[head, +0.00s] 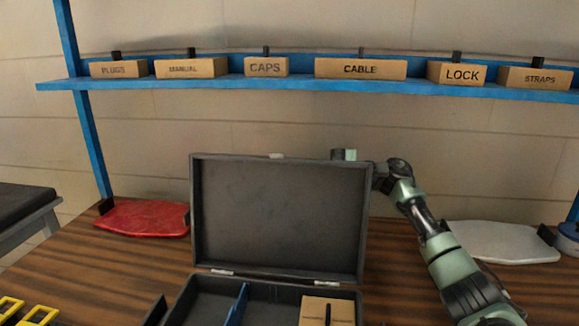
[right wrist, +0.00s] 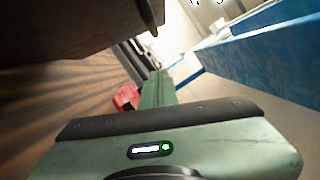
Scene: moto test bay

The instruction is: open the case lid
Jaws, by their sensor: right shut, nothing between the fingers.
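The dark grey case (head: 265,284) stands on the wooden table. Its lid (head: 280,215) is raised nearly upright on its hinges, its inside facing me. My right arm reaches around the lid's right side. The right hand is mostly hidden behind the lid, with a small part showing above its top edge. In the right wrist view, the shut, empty right gripper (right wrist: 152,62) is beside a dark surface that looks like the lid (right wrist: 75,22); I cannot tell whether they touch. My left gripper is not in view.
The case holds a blue divider (head: 237,304) and a cardboard box (head: 327,311). A red pad (head: 145,218) lies left, a pale pad (head: 500,242) right. Yellow pieces (head: 38,315) lie front left. A blue shelf (head: 290,84) with labelled boxes runs above the lid.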

